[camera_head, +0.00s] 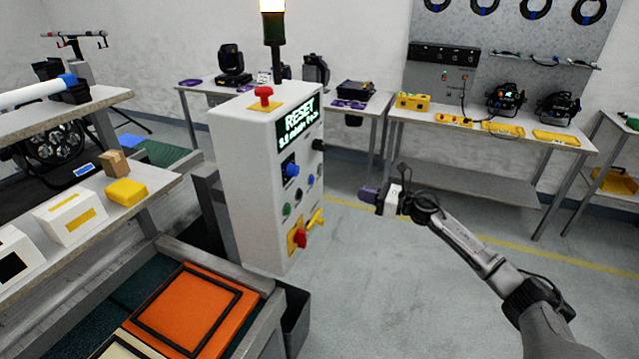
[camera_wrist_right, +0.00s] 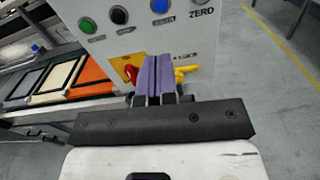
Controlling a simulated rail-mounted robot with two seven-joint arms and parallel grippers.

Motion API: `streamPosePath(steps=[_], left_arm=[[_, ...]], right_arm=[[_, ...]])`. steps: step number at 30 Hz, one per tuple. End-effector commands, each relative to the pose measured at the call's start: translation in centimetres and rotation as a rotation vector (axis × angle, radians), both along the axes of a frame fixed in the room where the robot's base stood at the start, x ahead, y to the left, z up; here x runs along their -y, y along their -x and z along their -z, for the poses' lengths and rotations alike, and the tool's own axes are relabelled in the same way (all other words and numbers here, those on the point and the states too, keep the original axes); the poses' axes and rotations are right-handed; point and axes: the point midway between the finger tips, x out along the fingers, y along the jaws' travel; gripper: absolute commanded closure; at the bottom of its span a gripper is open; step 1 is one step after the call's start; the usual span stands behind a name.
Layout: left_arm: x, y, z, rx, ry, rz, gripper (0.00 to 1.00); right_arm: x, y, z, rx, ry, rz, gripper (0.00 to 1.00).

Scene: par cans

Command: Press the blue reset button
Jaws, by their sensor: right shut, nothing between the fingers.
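The blue reset button (camera_head: 292,170) is a round knob on the front panel of the white control cabinet (camera_head: 243,190), below a lit screen (camera_head: 298,125) that reads "RESET". In the right wrist view the blue button (camera_wrist_right: 159,5) is cut by the top edge. My right gripper (camera_head: 368,193) is shut and empty, with purple fingers, in free space to the right of the panel and apart from it. In the right wrist view its fingertips (camera_wrist_right: 153,62) appear below the row of buttons, in front of the red switch. My left gripper is not in view.
The panel also carries a green button (camera_head: 286,210), a red rotary switch (camera_head: 301,238) and a yellow handle (camera_head: 316,218). A red mushroom button (camera_head: 264,93) sits on top. A conveyor with an orange panel (camera_head: 185,310) lies at front left. The floor right of the cabinet is clear.

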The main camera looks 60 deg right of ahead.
Motion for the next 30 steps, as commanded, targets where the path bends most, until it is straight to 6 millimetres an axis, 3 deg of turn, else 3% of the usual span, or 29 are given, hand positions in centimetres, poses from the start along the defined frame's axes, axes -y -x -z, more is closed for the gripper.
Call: streamPosePath(steps=[19, 30], left_arm=[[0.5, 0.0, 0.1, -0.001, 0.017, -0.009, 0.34], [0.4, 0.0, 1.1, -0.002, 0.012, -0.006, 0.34]], right_arm=[[-0.1, -0.4, 0.0, 0.013, 0.063, 0.0, 1.0], [-0.9, -5.5, -0.1, 0.015, 0.062, 0.001, 1.0]])
